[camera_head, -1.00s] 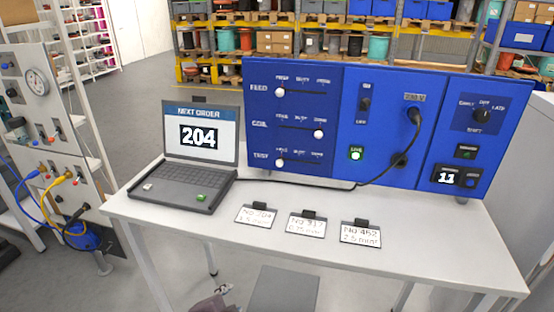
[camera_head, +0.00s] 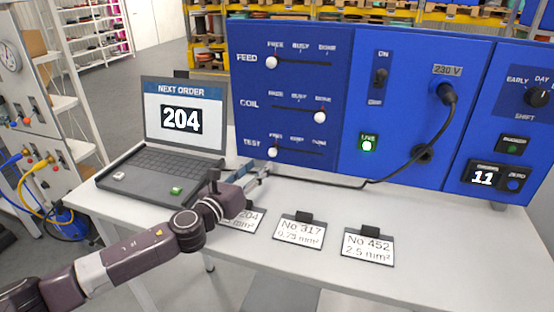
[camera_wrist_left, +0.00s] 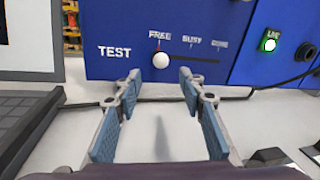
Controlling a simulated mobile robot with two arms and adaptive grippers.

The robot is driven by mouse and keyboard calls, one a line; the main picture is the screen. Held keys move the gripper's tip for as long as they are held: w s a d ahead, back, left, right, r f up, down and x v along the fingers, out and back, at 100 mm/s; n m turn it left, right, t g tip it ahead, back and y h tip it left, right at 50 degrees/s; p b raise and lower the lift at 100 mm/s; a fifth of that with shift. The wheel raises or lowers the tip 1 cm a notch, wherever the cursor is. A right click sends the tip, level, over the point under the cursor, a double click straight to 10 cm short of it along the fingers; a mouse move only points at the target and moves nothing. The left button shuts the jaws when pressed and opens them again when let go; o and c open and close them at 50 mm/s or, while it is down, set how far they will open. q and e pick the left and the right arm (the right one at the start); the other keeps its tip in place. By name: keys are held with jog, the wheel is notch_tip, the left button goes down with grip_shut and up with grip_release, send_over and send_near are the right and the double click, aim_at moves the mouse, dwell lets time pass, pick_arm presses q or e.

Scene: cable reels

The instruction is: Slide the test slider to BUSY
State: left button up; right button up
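The test slider's white knob (camera_head: 274,152) is at the left end of its slot, under FREE, on the lower left of the blue panel (camera_head: 345,100). In the left wrist view the knob (camera_wrist_left: 161,60) stands just beyond and between my fingertips, with BUSY in the middle of the slot and DONE at the right. My left gripper (camera_head: 262,174) is open and empty, a little below and in front of the knob. Its two fingers (camera_wrist_left: 160,82) are spread apart and do not appear to touch the knob. My right gripper is not in view.
The feed knob (camera_head: 271,62) is at FREE and the coil knob (camera_head: 320,117) at DONE. A laptop (camera_head: 180,135) showing 204 stands left of my gripper. Cards (camera_head: 299,230) lie on the table below, one partly hidden by my arm. A black cable (camera_head: 440,135) hangs from the panel.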

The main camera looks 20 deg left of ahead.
aim_at(270, 154)
pick_arm(q)
jog(key=shift+r, duration=0.3)
jog(key=shift+r+p+x, duration=0.15)
jog(key=shift+p+x, duration=0.2)
jog(key=shift+x, duration=0.25)
jog(key=shift+r+p+x, duration=0.15)
jog(key=shift+p+x, duration=0.15)
jog(key=shift+x, duration=0.35)
jog(key=x, duration=0.2)
jog(key=shift+w+d+f, duration=0.15)
jog(key=shift+w+f, duration=0.15)
jog(key=shift+w, duration=0.05)
jog(key=shift+w+d, duration=0.1)
jog(key=shift+w, duration=0.5)
jog(key=c, duration=0.9)
grip_shut()
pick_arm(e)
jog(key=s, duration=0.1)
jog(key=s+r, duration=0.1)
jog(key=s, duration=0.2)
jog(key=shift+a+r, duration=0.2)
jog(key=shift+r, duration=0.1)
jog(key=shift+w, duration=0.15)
